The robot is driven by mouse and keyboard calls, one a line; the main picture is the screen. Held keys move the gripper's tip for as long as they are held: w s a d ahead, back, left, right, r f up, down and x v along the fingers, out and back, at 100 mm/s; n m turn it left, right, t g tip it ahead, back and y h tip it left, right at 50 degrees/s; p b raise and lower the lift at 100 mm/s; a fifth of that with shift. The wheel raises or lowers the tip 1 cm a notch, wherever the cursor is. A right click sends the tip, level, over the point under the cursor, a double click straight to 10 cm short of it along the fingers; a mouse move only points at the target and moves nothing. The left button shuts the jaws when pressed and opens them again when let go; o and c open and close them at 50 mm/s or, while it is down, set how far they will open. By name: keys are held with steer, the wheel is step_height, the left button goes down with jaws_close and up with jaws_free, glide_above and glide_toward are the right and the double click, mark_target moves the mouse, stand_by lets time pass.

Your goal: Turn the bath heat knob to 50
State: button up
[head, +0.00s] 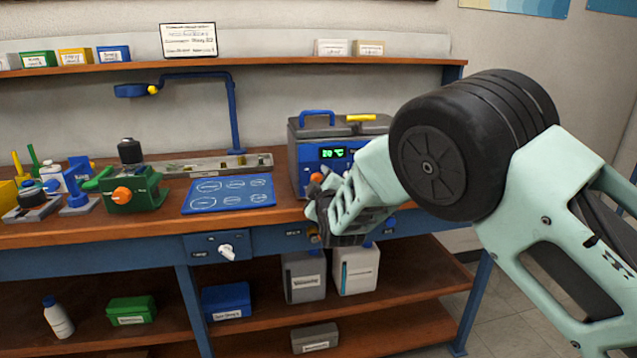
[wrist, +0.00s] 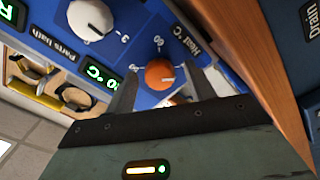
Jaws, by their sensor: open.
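The parts bath is a blue and grey box (head: 305,155) at the right of the bench, with a green °C display (head: 333,153) whose digits are too small to read surely. In the head view the knob (head: 316,178) shows just above my gripper (head: 322,210). In the wrist view my gripper (wrist: 170,82) is open, its fingers either side of the knob. I cannot tell whether they touch it.
A white knob (wrist: 90,18) sits near the heat knob on the same panel. The wooden bench edge (wrist: 275,80) runs close to my gripper on the right. A blue mat (head: 229,194) and a green fixture (head: 130,190) lie left on the bench.

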steer(key=c, duration=1)
steer(key=shift+f+b, duration=0.1)
steer(key=shift+b, duration=0.2)
